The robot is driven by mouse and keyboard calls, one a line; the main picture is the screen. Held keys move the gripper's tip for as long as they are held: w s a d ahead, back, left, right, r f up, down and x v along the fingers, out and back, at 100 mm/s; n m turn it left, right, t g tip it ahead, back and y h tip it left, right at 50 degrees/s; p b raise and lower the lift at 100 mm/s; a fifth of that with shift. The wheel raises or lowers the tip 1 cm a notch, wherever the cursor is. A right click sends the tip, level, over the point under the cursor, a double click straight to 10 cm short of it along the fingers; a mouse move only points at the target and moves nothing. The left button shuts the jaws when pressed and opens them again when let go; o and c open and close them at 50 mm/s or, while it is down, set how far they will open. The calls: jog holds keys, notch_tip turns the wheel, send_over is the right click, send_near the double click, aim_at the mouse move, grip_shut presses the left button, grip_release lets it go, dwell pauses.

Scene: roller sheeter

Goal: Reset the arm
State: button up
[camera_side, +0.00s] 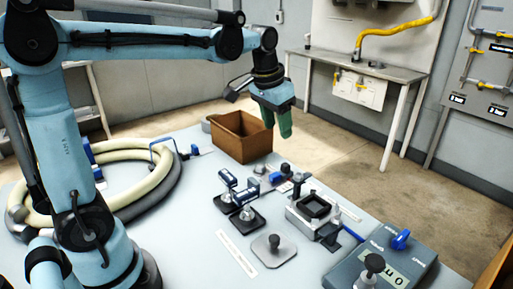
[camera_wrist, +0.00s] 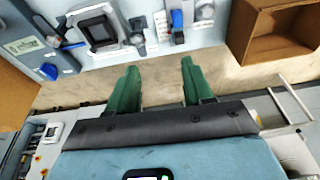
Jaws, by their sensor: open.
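My gripper (camera_side: 284,126) hangs from my raised arm above the far side of the work table, with its green fingers pointing down. In the wrist view the two green fingers of my gripper (camera_wrist: 158,68) stand wide apart with nothing between them. The gripper touches nothing; the fixtures on the table lie apart from it, toward the camera in the side view. A square black-framed fixture (camera_side: 314,207) stands on the table and also shows at the top of the wrist view (camera_wrist: 97,27).
An open brown box (camera_side: 231,140) stands near the table's far edge, close to the gripper in the side view. A grey control box (camera_side: 385,262) with a blue knob sits front right. Small clamps (camera_side: 240,200) and a flat plate with a black knob (camera_side: 273,248) occupy the middle. A thick coiled hose (camera_side: 130,165) lies left.

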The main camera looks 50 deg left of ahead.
jog(key=s+d+f+t, duration=0.1)
jog(key=s, duration=0.3)
jog(key=s+d+f+t, duration=0.1)
jog(key=s+f, duration=0.1)
jog(key=s, duration=0.2)
jog(key=s+d+f+t, duration=0.1)
jog(key=s+d+f, duration=0.1)
jog(key=s, duration=0.2)
jog(key=shift+s+f+t, duration=0.1)
jog(key=shift+f+t, duration=0.05)
jog(key=shift+t, duration=0.25)
jog(key=shift+s+d+f, duration=0.1)
jog(key=shift+s+f, duration=0.2)
